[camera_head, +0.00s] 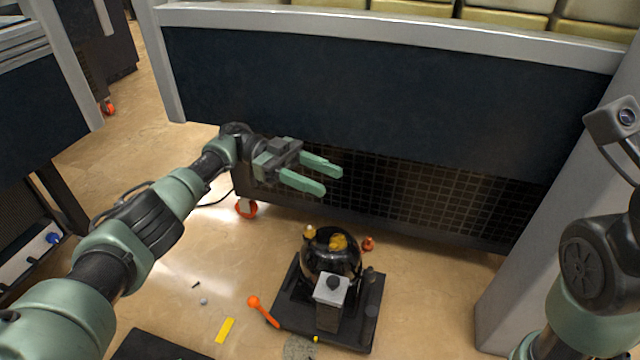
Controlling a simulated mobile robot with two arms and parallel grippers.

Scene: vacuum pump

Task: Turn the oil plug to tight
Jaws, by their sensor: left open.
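The vacuum pump (316,262) is a dark, shiny, rounded body with a grey box-shaped part at its front. It stands on a black base plate (366,325) on the floor. A yellow knob-like part (338,242) sits on top of the pump; it may be the oil plug, but I cannot tell for sure. A small pale-tipped fitting (310,231) is beside it. My left gripper (332,181) is open and empty, with its green fingers pointing right, above and behind the pump in the picture. My right arm shows at the right edge, its gripper out of view.
A dark-panelled bench (380,90) with a mesh lower part stands behind the pump. An orange-handled tool (263,312) lies by the base plate's left side. A yellow strip (225,330) and small bits lie on the floor. A grey post (545,230) rises at the right.

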